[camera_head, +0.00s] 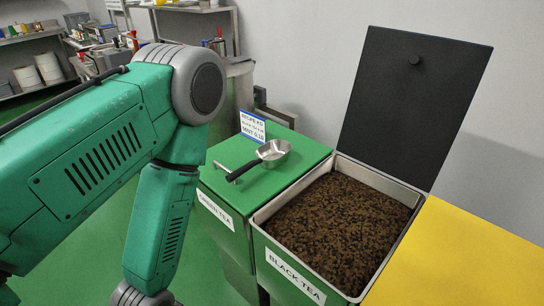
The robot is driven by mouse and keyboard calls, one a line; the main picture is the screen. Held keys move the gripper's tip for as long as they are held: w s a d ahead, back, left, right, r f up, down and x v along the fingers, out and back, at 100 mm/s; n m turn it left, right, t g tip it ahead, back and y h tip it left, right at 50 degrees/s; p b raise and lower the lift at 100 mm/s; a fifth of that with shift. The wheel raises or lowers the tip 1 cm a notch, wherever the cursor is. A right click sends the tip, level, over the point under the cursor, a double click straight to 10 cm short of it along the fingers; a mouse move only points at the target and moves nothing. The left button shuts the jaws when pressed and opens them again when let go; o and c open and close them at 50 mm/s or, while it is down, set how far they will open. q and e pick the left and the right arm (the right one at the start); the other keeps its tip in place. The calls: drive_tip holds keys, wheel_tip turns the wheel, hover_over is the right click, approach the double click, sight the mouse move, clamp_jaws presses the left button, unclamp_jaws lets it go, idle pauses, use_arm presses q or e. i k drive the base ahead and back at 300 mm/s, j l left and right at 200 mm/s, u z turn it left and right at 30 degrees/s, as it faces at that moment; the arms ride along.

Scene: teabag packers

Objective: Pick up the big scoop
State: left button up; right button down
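The big scoop (274,151) is a metal scoop with a black handle (244,169). It lies on the green lid (296,170) of the bin labelled green tea, its handle pointing to the lower left. My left arm comes in from the left and bends downward; its gripper is below the picture edge and not visible. My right arm and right gripper are not in view. Nothing is seen touching the scoop.
The black tea bin (259,232) stands open, full of dark tea (340,225), its black lid (410,105) raised. A yellow surface (460,265) is at the right. A small sign (252,126) stands behind the scoop. Shelves (35,50) stand far left.

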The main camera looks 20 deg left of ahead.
sight(274, 152)
drive_tip(key=k+z, duration=0.1)
drive_tip(key=k, duration=0.35)
drive_tip(key=l+z, duration=0.1)
drive_tip(key=z, duration=0.3)
drive_tip(key=i+l+z, duration=0.1)
drive_tip(key=z, duration=0.3)
drive_tip(key=i+z, duration=0.1)
drive_tip(key=z, duration=0.3)
drive_tip(key=i+l+z, duration=0.1)
drive_tip(key=z, duration=0.3)
drive_tip(key=i, duration=0.15)
drive_tip(key=k+u, duration=0.45)
drive_tip(key=l+u, duration=0.1)
drive_tip(key=u, duration=0.4)
drive_tip(key=l+u, duration=0.1)
drive_tip(key=u, duration=0.35)
drive_tip(key=l+u, duration=0.1)
drive_tip(key=u, duration=0.85)
drive_tip(key=i+j, duration=0.2)
drive_tip(key=i+j+z, duration=0.1)
drive_tip(key=j, duration=0.35)
drive_tip(key=i+j, duration=0.3)
drive_tip(key=i+j+z, duration=0.1)
drive_tip(key=j, duration=0.25)
drive_tip(key=i+j, duration=0.25)
drive_tip(key=i+j+z, duration=0.1)
drive_tip(key=j, duration=0.35)
drive_tip(key=i, duration=0.1)
